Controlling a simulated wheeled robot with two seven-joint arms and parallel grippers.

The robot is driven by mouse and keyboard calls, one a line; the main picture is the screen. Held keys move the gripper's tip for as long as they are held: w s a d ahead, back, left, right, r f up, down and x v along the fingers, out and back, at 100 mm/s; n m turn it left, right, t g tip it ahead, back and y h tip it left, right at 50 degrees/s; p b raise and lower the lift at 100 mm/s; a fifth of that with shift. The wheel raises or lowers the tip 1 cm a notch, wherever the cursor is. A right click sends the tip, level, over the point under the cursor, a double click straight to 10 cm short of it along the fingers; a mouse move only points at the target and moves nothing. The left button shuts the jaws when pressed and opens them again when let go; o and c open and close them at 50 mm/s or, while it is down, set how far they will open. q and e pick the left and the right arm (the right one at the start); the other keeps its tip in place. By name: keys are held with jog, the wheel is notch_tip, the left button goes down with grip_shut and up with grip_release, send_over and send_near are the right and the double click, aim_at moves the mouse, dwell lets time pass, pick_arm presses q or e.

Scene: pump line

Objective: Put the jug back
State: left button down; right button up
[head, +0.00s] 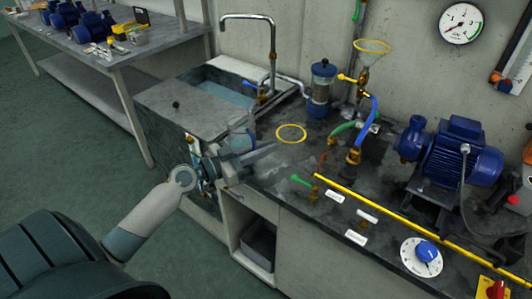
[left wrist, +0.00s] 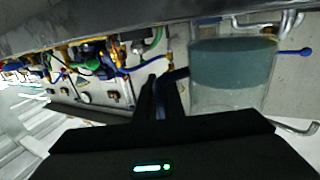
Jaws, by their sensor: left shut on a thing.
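My left gripper (head: 246,152) is at the front edge of the bench, near the sink corner, and is shut on the clear jug (head: 241,138). The jug is partly hidden by the gripper in the head view. In the left wrist view the jug (left wrist: 232,65) is large, see-through and holds bluish-green water; that picture looks upside down, and the jug seems about upright. A yellow ring (head: 291,125) is marked on the dark bench top, to the right of the jug, and is empty. My right gripper is not in view.
The sink (head: 226,92) with its tall tap (head: 272,50) lies behind the gripper. A blue-capped filter (head: 321,85) stands behind the ring. A green-handled valve (head: 302,180), a yellow line (head: 390,222) and a blue pump (head: 455,155) are to the right.

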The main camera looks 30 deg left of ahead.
pick_arm(q)
jog(key=shift+f, duration=0.85)
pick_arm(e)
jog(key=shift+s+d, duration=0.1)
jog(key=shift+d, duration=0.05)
pick_arm(q)
jog(key=shift+f, duration=0.1)
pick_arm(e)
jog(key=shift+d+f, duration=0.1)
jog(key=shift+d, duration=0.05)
pick_arm(q)
jog(key=c, duration=2.2)
grip_release()
jog(key=o, duration=0.3)
jog(key=shift+o, duration=0.2)
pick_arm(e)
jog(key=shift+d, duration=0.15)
